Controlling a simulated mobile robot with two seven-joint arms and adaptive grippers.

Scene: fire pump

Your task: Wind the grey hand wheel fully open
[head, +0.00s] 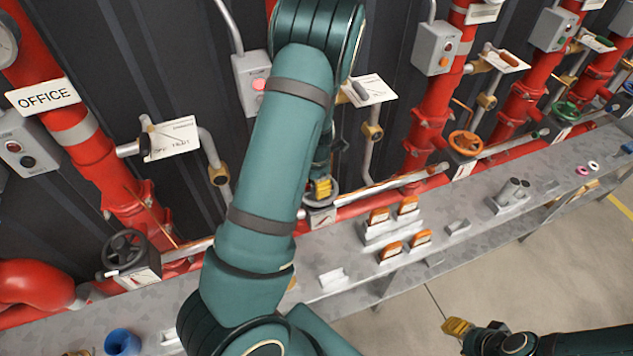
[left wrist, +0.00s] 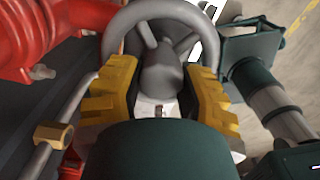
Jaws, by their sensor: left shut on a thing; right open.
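The grey hand wheel (left wrist: 125,22) fills the top middle of the left wrist view, its rim and spokes curving around a thick hub. My left gripper (left wrist: 163,85) has its yellow fingers shut on the wheel's hub, one on each side. In the head view the left gripper (head: 322,188) points down at the wheel (head: 311,202), which is mostly hidden behind my left arm. My right gripper (head: 457,327) is open and empty at the lower right of the head view, above the floor and apart from the bench.
A black hand wheel (head: 124,250) stands at left, an orange one (head: 464,142) and a green one (head: 565,110) at right. Red pipes (head: 430,110) line the wall. The grey bench (head: 350,235) holds orange-topped pieces (head: 391,250) and a blue cup (head: 122,342).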

